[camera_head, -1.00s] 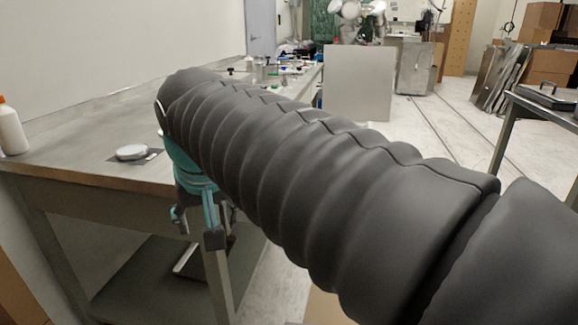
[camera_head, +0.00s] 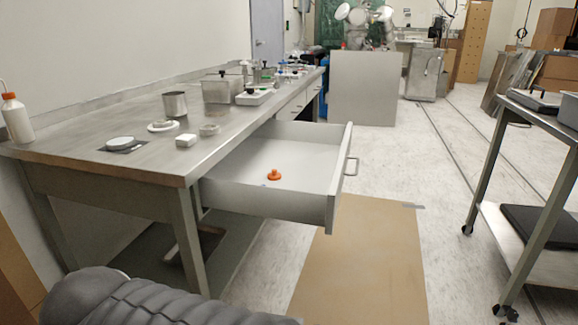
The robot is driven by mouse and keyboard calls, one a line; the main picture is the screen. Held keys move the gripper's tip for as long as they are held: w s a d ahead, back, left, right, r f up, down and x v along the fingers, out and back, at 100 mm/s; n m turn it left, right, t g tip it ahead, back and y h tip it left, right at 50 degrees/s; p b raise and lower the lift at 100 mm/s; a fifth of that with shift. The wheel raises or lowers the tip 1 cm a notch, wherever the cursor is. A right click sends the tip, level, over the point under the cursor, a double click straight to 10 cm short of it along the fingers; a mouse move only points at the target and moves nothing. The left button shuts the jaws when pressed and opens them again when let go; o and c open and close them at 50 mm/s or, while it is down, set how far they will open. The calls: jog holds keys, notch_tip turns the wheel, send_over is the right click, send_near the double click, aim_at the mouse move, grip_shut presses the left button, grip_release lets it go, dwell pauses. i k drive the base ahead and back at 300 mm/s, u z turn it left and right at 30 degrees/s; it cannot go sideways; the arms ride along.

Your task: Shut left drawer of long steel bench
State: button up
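The long steel bench (camera_head: 95,172) runs from the near left into the distance. One drawer (camera_head: 300,205) on its right side is pulled well out over the floor. Its front panel has a bar handle (camera_head: 351,167) on the outer face. A small orange knobbed object (camera_head: 274,175) lies inside the open drawer. My dark ribbed arm shows at the bottom left, apart from the drawer. My gripper is out of the picture.
On the bench stand a wash bottle (camera_head: 16,119), a steel beaker (camera_head: 175,104), a steel box (camera_head: 222,88) and small white items. A brown floor mat (camera_head: 362,260) lies beside the drawer. A wheeled cart (camera_head: 541,130) stands at the right. The floor between is clear.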

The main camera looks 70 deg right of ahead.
aim_at(312, 159)
jog(key=u, duration=0.25)
jog(key=k, duration=1.25)
jog(key=z, duration=2.05)
jog(key=i, duration=1)
jog(key=u, duration=0.05)
